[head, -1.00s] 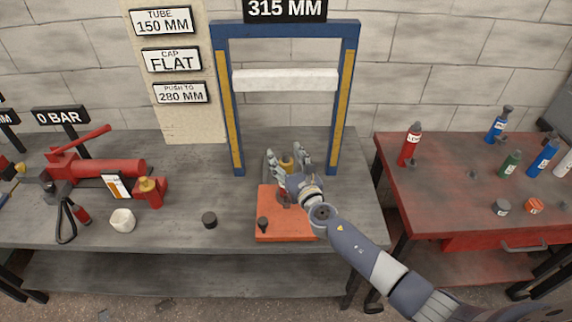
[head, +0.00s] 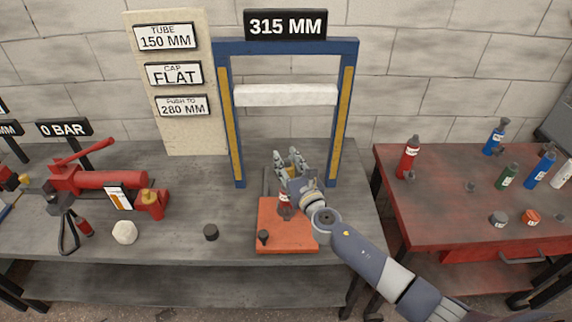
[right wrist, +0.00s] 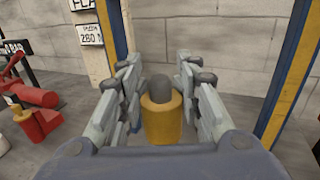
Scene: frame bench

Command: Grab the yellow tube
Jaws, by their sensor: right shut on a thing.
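The yellow tube (right wrist: 162,122) stands upright between the fingers of my right gripper in the right wrist view, with a dark rounded top above its yellow body. My right gripper (head: 290,163) is shut on it; the fingers flank the tube left and right. In the head view the tube is mostly hidden by the fingers. The gripper is above the back of the orange-red plate (head: 300,238), in front of the blue frame (head: 240,160). My left gripper is not in view.
A small red bottle-like part (head: 285,206) and a dark knob (head: 263,237) are on the plate. A black puck (head: 211,232), a white cup-sized piece (head: 124,232) and a red pump (head: 105,180) are to the left. A white bar (head: 285,95) spans the frame above the gripper.

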